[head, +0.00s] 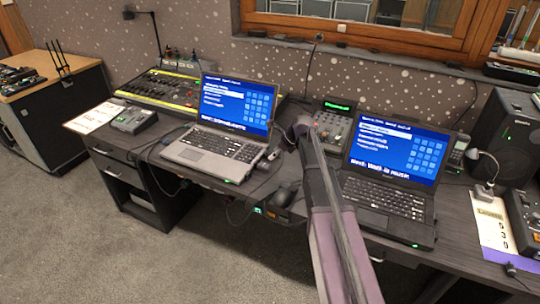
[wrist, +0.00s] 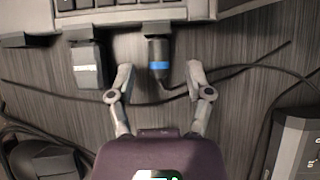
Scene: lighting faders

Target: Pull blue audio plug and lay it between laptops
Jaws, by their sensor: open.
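The blue audio plug (wrist: 159,67) is a dark cylinder with a bright blue band, at the edge of the silver laptop (wrist: 200,8), its cable curving off to the right. My gripper (wrist: 160,82) is open, with one finger on each side of the plug and a gap on both sides. In the head view, the silver laptop (head: 214,148) stands on the left and the black laptop (head: 386,202) on the right. My arm crosses the desk space between them. The plug and my fingertips cannot be made out clearly there.
A grey adapter (wrist: 88,66) sits at the same laptop edge, left of the plug. Loose cables cross the desk (wrist: 240,50). A mouse (head: 283,197) lies near the front edge. A small mixer (head: 333,127) stands behind, between the laptops.

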